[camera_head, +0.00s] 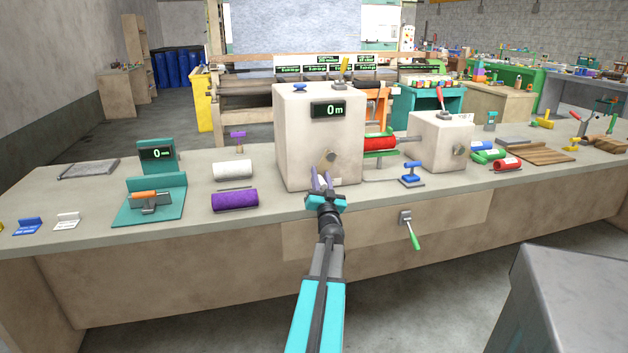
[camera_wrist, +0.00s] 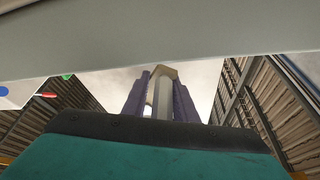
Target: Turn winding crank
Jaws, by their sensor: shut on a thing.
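The winding crank (camera_head: 330,156) is on the front face of a large beige box (camera_head: 290,130) with a display reading 0 m. My gripper (camera_head: 322,178) is in front of that face, just below the crank's hub, with its purple fingers pointing at the box. In the wrist view, the purple fingers (camera_wrist: 161,96) stand on both sides of a pale grey upright cylinder, the crank handle (camera_wrist: 162,100), and are shut on it. A beige piece shows at the handle's far end. My gripper hides part of the crank in the head view.
A red roll (camera_head: 380,143) sits right of the box, beside a smaller beige box (camera_head: 440,140). A blue-handled device (camera_head: 411,175) stands on the bench right of my gripper. White (camera_head: 233,170) and purple (camera_head: 234,201) rolls lie left. A green-handled lever (camera_head: 412,236) hangs on the bench front.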

